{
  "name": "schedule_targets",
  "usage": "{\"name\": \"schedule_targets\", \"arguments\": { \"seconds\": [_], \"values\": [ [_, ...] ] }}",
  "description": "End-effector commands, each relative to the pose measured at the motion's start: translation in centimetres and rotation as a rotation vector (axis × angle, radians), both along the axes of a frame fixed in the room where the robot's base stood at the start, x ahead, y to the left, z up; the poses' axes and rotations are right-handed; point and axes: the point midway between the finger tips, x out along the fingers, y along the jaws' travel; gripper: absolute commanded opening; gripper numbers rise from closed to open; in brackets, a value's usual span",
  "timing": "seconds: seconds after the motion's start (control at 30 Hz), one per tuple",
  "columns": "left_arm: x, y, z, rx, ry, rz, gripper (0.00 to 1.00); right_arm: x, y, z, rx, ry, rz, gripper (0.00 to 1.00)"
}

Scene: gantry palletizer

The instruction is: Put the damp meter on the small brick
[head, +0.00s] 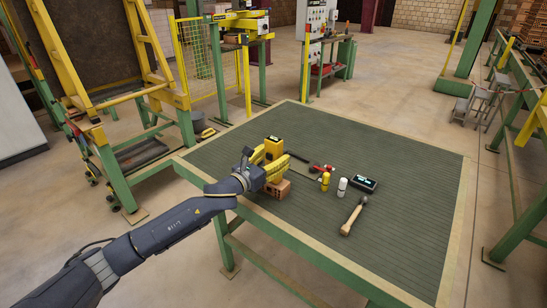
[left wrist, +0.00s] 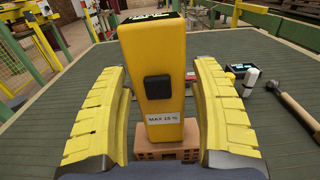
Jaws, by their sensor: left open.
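The damp meter (left wrist: 160,95) is a tall yellow block with a dark button, a "MAX 15 %" label and a dark screen on top. It stands upright, its lower end seeming to rest on the small reddish-brown brick (left wrist: 168,153). In the head view the meter (head: 274,147) rises behind my left gripper (head: 272,172), with the brick (head: 279,190) below. In the left wrist view my left gripper (left wrist: 163,110) is open, one yellow finger on each side of the meter, with gaps beside its lower part. My right gripper is not in view.
On the table (head: 405,250), to the right, are a yellow bottle (head: 325,182), a white bottle (head: 342,187), a black device with a screen (head: 364,184), a hammer (head: 353,217) and a red-handled tool (head: 321,168). The table's right and far parts are clear.

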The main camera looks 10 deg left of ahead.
Motion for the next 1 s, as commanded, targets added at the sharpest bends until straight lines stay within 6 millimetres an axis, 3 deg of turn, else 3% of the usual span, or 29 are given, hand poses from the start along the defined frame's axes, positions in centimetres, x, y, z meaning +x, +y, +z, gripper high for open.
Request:
{"name": "schedule_targets", "arguments": {
  "seconds": [0.23,0.7,1.0],
  "values": [
    [-0.8,0.5,0.2,0.002,0.001,0.000,0.65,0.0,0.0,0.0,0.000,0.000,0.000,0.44],
    [-7.8,4.2,0.2,0.001,0.000,-0.001,0.65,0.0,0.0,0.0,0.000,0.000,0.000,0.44],
    [-10.2,5.6,0.3,0.000,0.000,0.000,0.65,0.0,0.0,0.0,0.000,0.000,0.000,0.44]
  ]
}}
